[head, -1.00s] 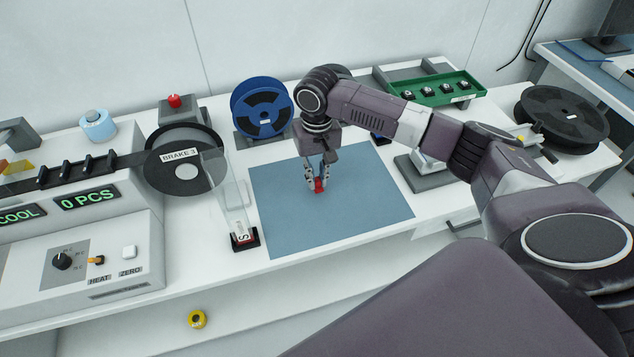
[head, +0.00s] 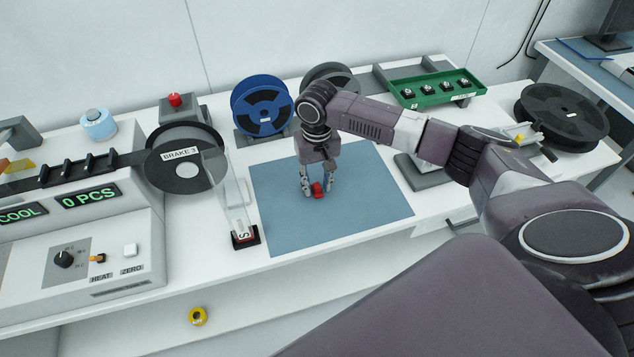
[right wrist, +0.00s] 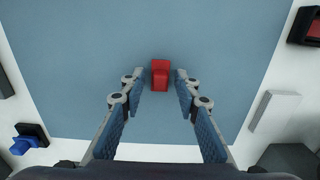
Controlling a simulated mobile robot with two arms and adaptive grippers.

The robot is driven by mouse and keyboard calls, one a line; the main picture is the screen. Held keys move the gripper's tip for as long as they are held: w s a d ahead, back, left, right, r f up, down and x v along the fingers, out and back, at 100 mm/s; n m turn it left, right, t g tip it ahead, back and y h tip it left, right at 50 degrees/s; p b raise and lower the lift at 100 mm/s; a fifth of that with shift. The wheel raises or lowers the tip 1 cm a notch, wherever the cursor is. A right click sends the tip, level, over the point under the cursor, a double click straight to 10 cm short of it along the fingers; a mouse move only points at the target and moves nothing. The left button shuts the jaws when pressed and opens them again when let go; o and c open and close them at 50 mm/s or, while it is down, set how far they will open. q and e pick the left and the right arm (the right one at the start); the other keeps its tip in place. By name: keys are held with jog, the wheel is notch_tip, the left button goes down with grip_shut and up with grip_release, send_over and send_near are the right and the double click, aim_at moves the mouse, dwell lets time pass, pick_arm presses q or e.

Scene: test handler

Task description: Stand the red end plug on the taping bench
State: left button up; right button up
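The red end plug (head: 318,189) stands on the blue mat (head: 285,225) of the white bench. In the right wrist view the plug (right wrist: 160,73) sits just beyond the fingertips, midway between them, with mat visible around it. My right gripper (head: 317,191) is open above the mat at the plug, its fingers spread to either side. In the right wrist view my right gripper (right wrist: 160,80) holds nothing between its pads. My left gripper is not in view.
A blue reel (head: 262,107) and a grey reel stand behind the mat. A clear tube with a red-and-black base (head: 245,238) stands at the mat's left edge. A green tray (head: 437,88) of several small parts is back right. A yellow roll (head: 198,316) lies below the bench.

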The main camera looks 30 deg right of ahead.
aim_at(317, 185)
jog(key=shift+r, duration=0.1)
notch_tip(317, 185, up, 12)
jog(key=b, duration=0.2)
dwell(0.5)
